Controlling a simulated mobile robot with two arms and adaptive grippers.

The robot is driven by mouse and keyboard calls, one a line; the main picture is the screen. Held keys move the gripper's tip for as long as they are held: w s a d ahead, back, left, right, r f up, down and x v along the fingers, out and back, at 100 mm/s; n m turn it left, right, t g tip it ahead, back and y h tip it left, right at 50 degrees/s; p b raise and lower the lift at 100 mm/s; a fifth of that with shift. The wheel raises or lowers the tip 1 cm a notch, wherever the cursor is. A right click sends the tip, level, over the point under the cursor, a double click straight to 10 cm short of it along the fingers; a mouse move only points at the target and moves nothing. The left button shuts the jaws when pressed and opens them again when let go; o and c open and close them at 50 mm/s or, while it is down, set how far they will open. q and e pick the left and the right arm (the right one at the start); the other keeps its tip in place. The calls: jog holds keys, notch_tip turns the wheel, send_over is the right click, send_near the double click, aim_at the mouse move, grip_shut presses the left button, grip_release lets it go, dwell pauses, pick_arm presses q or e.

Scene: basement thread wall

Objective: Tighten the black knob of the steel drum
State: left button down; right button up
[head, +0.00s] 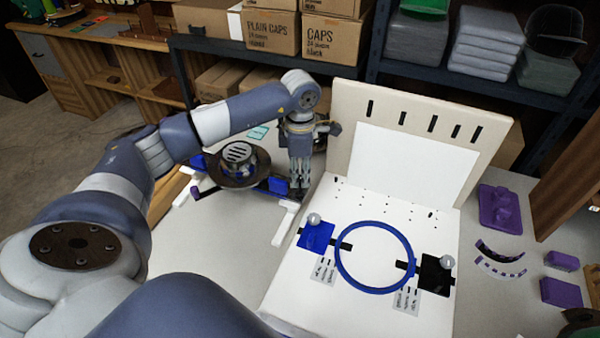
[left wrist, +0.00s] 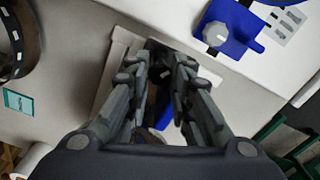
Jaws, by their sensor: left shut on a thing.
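The steel drum (head: 238,154), a grey slotted top over a dark brown round dish, stands on a blue base at the back left of the white work surface. Part of its dark rim with white marks (left wrist: 30,45) shows at the left of the left wrist view. My left gripper (head: 299,186) points down just right of the drum, beside the base's blue end block (head: 278,185). Its fingers (left wrist: 163,62) are closed around a small dark thing, apparently the black knob, mostly hidden between them. My right gripper is not in view.
A white board with a blue ring (head: 342,270), a blue plate (head: 317,237) and a black plate (head: 436,275) lies right of the gripper. A cream upright panel (head: 487,130) stands behind it. A purple knob (head: 195,193) sits at the base's left. Purple parts (head: 500,208) lie far right.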

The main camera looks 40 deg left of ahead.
aim_at(300, 177)
pick_arm(q)
jog(key=shift+r, duration=0.1)
jog(key=c, duration=1.4)
grip_release()
notch_tip(300, 177, up, 12)
